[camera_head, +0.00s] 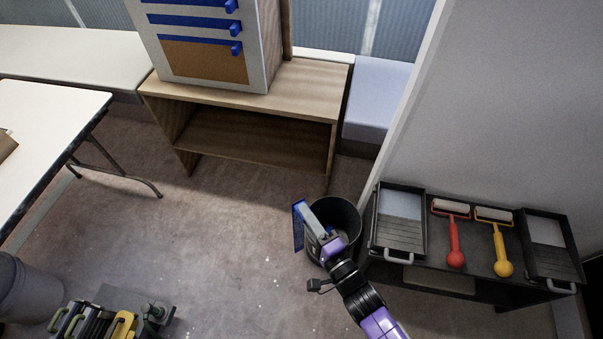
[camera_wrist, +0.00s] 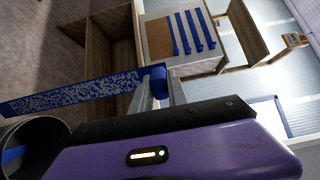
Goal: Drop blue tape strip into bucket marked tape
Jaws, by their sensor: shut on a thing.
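My gripper (camera_head: 315,226) is shut on a blue tape strip (camera_head: 298,226), near the dark bucket (camera_head: 347,213) on the floor. In the wrist view the strip (camera_wrist: 75,92) stretches left from the fingertips (camera_wrist: 160,88), with a speckled pale face and a blue end tab in the jaws. The strip's far end is above and beside the bucket rim (camera_wrist: 40,122). Something blue (camera_wrist: 12,154) lies inside the bucket. No marking on the bucket can be read. More blue strips (camera_head: 198,22) are on a white-edged panel at the back.
A low wooden shelf (camera_head: 285,88) stands behind. A dark bench (camera_head: 455,260) with paint trays (camera_head: 400,250) and red and yellow rollers is close on the bucket's right. A white table (camera_head: 45,125) and a grey bin (camera_head: 25,290) are at left. The middle floor is clear.

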